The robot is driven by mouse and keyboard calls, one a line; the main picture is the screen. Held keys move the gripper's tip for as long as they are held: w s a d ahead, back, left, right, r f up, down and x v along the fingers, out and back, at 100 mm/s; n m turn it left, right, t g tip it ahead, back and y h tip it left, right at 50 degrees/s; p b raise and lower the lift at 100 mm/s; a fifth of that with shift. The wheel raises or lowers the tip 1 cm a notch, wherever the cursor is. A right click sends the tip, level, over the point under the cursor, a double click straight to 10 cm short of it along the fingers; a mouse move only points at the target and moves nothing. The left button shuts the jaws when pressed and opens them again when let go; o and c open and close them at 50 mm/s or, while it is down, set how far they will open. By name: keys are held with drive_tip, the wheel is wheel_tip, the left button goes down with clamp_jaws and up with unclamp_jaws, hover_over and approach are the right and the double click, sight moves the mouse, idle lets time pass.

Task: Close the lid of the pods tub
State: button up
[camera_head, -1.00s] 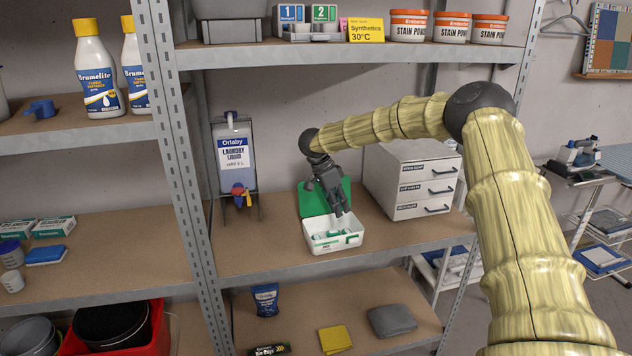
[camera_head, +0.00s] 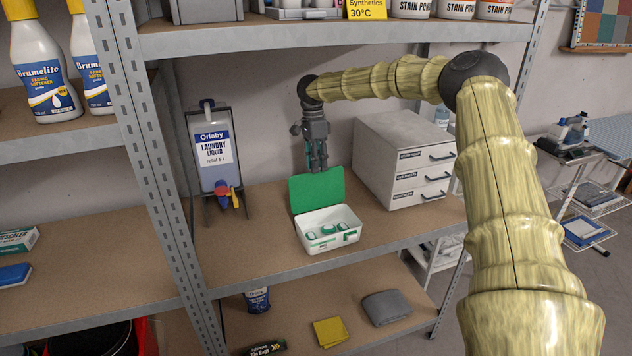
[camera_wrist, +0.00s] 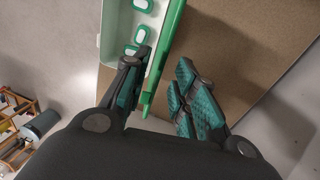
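The pods tub (camera_head: 329,243) is a white box on the middle shelf, with several green-and-white pods inside. Its green lid (camera_head: 317,191) stands open, raised at the tub's back edge. My gripper (camera_head: 317,165) points down at the lid's top edge, and its fingertips are partly hidden behind the lid. In the wrist view, my gripper (camera_wrist: 163,62) has its two fingers spread apart. The lid (camera_wrist: 166,45) shows nearly edge-on between them, with the tub (camera_wrist: 112,25) to the left. I cannot tell whether a finger touches the lid.
A laundry liquid dispenser (camera_head: 214,155) stands left of the tub. A white drawer unit (camera_head: 405,160) stands to the right. The upper shelf (camera_head: 330,38) is overhead, and a metal post (camera_head: 150,150) is at the left. The shelf in front of the tub is clear.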

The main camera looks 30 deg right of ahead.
sight(317, 188)
drive_tip(key=f, duration=0.2)
drive_tip(key=f+p, duration=0.1)
drive_tip(key=f, duration=0.1)
drive_tip(key=s+f, duration=0.1)
drive_tip(key=f, duration=0.2)
drive_tip(key=shift+s+a, duration=0.1)
drive_tip(key=shift+a, duration=0.15)
drive_tip(key=shift+c, duration=0.4)
clamp_jaws()
